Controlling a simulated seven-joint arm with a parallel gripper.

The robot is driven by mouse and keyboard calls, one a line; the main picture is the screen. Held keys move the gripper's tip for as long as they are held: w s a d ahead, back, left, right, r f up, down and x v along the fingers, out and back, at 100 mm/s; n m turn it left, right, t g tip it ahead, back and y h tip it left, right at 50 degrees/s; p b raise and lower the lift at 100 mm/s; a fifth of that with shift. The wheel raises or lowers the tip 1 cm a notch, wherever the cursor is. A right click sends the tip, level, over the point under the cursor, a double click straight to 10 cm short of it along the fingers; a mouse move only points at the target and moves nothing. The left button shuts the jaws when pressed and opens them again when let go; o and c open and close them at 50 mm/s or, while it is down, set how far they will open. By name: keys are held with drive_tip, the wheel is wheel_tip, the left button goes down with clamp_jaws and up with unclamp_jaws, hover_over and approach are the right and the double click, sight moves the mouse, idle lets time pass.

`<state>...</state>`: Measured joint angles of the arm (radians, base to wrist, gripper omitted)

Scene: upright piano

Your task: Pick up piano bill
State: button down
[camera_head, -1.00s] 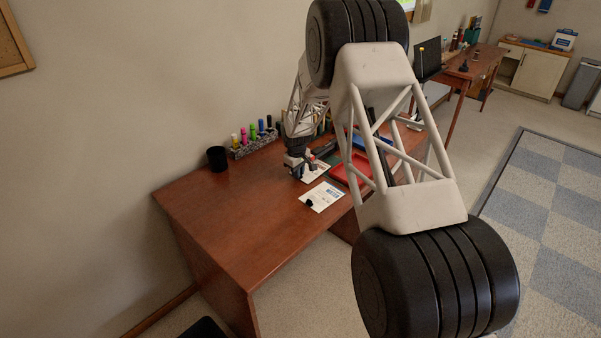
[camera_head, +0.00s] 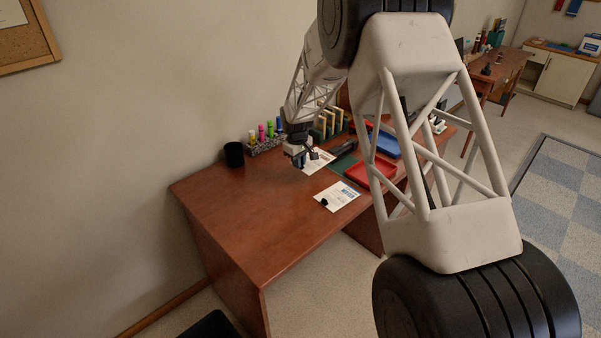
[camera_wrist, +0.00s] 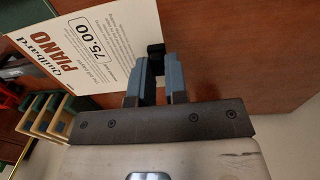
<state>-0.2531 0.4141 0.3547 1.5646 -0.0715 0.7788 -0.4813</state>
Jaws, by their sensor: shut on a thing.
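The piano bill (camera_wrist: 100,42) is a cream paper printed "PIANO" and "75.00", at the upper left in the wrist view. A small black piece (camera_wrist: 156,50) sits at its edge. My gripper (camera_wrist: 154,75) has its blue-grey fingers closed around this black piece. In the head view my gripper (camera_head: 311,155) is over the desk's back part, with the white bill (camera_head: 320,163) beside and partly behind it. I cannot tell whether the bill is clear of the desk.
A second paper (camera_head: 343,196) with a black piece lies on the brown desk (camera_head: 255,210). A red tray (camera_head: 372,171), a blue tray (camera_head: 384,144), a marker holder (camera_head: 266,146) and a black cup (camera_head: 234,154) stand around. The desk's front left is clear.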

wheel_tip(320, 180, up, 6)
drive_tip(key=shift+r, duration=0.25)
idle(0.7)
drive_tip(key=w+a+f, duration=0.1)
drive_tip(key=f, duration=0.2)
drive_tip(key=w+a+f, duration=0.1)
drive_tip(key=w+f, duration=0.1)
drive_tip(key=f, duration=0.1)
drive_tip(key=w+a+f, duration=0.1)
drive_tip(key=f, duration=0.2)
drive_tip(key=shift+w+a+f, duration=0.2)
drive_tip(key=shift+w+a, duration=0.15)
drive_tip(key=shift+f, duration=0.15)
drive_tip(key=shift+w+d+f, duration=0.2)
drive_tip(key=shift+f, duration=0.85)
drive_tip(key=shift+w+d+f, duration=0.15)
drive_tip(key=shift+f, duration=0.85)
drive_tip(key=shift+f, duration=0.1)
drive_tip(key=shift+w+d, duration=1.15)
drive_tip(key=shift+d, duration=0.05)
idle(2.0)
